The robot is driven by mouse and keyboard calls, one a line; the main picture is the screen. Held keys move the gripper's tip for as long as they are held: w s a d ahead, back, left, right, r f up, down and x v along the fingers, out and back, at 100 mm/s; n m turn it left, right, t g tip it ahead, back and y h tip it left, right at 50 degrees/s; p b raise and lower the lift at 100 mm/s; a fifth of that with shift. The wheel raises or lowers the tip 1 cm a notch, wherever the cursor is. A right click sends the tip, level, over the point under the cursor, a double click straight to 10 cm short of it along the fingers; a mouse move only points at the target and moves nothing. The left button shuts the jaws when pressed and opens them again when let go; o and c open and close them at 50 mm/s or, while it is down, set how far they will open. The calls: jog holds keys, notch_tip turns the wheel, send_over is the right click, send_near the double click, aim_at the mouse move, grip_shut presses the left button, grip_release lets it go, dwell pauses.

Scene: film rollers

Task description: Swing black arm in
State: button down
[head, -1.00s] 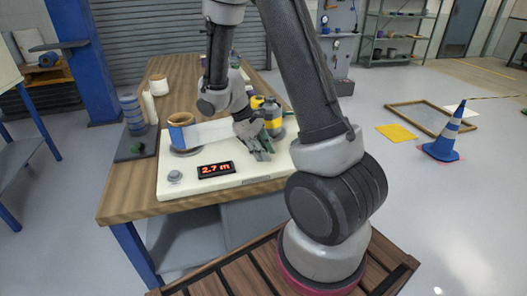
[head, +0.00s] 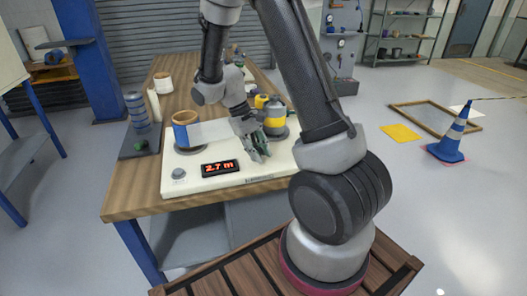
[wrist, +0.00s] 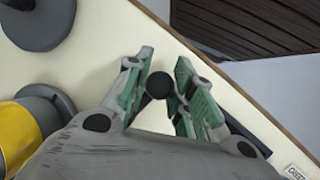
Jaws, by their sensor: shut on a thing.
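My gripper (head: 258,148) is low over the right part of the cream machine top (head: 215,183). In the wrist view, its green-padded fingers (wrist: 159,88) are closed around a round black knob, which appears to belong to the black arm (wrist: 245,138). A dark bar shows beyond the right finger; its join to the knob is hidden. In the head view the fingers hide the arm. A blue roll (head: 184,135) stands on the machine's left side with a pale film strip (head: 213,131) running right from it. The yellow-banded grey roller (head: 275,120) stands just behind my gripper.
A red display (head: 220,168) reads 2.7 m beside a grey knob (head: 179,175) at the machine's front left. A dark stand with a blue striped stack (head: 136,110) is left of the machine. The wooden table (head: 120,200) is bare at its front left corner.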

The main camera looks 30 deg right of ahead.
jog(key=shift+w+a+m+y, duration=0.4)
jog(key=shift+a+m, duration=0.3)
jog(key=shift+m, duration=0.5)
jog(key=shift+g, duration=0.3)
jog(key=c, duration=1.2)
grip_release()
jog(key=v, duration=1.2)
